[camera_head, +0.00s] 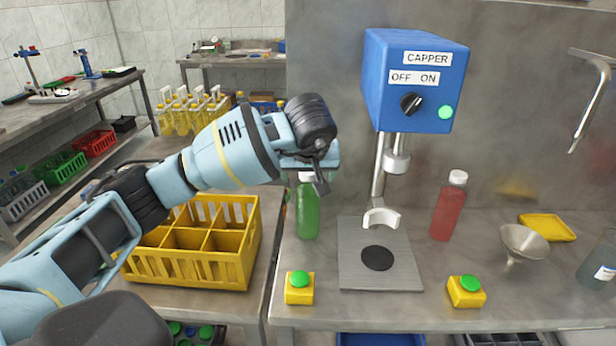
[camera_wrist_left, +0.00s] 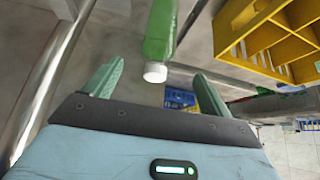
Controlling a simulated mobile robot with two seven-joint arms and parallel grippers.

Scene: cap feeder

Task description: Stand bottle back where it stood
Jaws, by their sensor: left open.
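A green bottle (camera_head: 308,212) with a white cap stands upright on the steel table, left of the capper (camera_head: 415,80). My left gripper (camera_head: 320,180) is at the height of its cap and partly hides its top. In the left wrist view the gripper (camera_wrist_left: 159,70) has its two fingers spread wide. The green bottle (camera_wrist_left: 160,30) shows beyond them, its white cap lying between the fingertips in the picture, with gaps on both sides. A red bottle (camera_head: 448,210) with a white cap stands upright right of the capper. My right gripper is not in view.
A yellow divided crate (camera_head: 200,265) stands on the left table. Two yellow boxes with green buttons (camera_head: 300,290) (camera_head: 467,292) sit near the front edge. A funnel (camera_head: 523,243), a yellow tray (camera_head: 547,227) and a dark bottle (camera_head: 600,262) are at the right. The capper's base plate is empty.

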